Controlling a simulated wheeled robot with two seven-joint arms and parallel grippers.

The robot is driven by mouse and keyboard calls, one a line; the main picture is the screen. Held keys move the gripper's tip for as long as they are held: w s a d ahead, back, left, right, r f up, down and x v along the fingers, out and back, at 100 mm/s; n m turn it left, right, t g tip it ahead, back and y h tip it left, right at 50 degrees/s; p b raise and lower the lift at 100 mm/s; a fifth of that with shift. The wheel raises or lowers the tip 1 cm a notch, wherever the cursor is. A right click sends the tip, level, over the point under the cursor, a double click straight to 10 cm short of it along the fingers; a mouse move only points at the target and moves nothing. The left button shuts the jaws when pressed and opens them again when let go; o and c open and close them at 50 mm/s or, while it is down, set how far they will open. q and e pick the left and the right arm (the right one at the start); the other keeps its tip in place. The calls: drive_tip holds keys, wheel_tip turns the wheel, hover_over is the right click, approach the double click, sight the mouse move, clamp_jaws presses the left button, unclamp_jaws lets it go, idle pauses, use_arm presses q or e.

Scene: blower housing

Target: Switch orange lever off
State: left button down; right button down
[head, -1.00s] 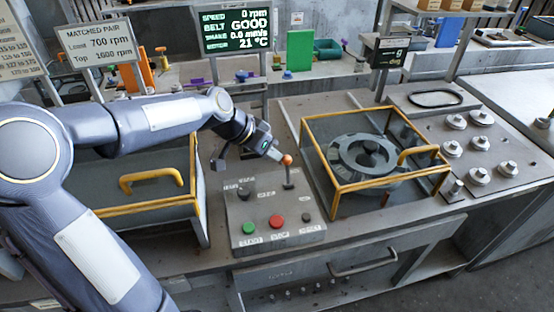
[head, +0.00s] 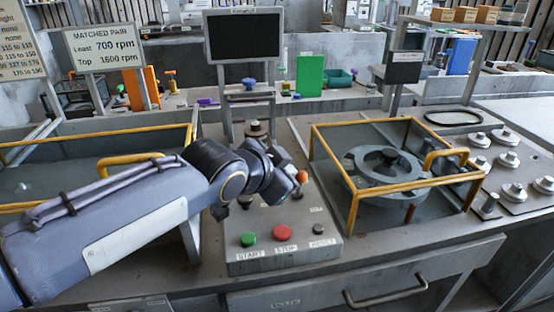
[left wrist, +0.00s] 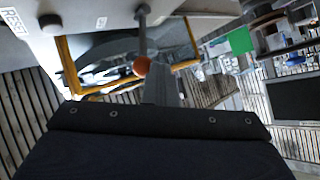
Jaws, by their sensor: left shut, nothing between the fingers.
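The orange lever knob (head: 302,177) stands on the right side of the grey control box (head: 275,258). Its shaft is partly hidden by my left arm in the head view. In the left wrist view the orange knob (left wrist: 142,66) sits at the end of a grey stem, just beyond my left gripper's fingers (left wrist: 160,92). My left gripper (head: 299,188) is shut and empty beside the lever in the head view, its fingers mostly hidden behind the wrist. I cannot tell whether it touches the knob. My right gripper is out of view.
Green START (head: 249,240) and red STOP (head: 279,222) buttons sit on the box front. The display (head: 243,36) behind is dark. A yellow-framed guard (head: 357,205) around a round housing (head: 383,170) stands close on the right; another yellow frame (head: 62,143) is at left.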

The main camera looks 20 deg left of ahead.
use_arm(q)
drive_tip(key=shift+r+p, duration=0.5)
drive_tip(key=shift+r, duration=0.3)
drive_tip(key=v, duration=0.7)
drive_tip(key=shift+s+r+p, duration=0.2)
drive_tip(key=shift+s+p, duration=0.15)
drive_tip(key=shift+a, duration=0.1)
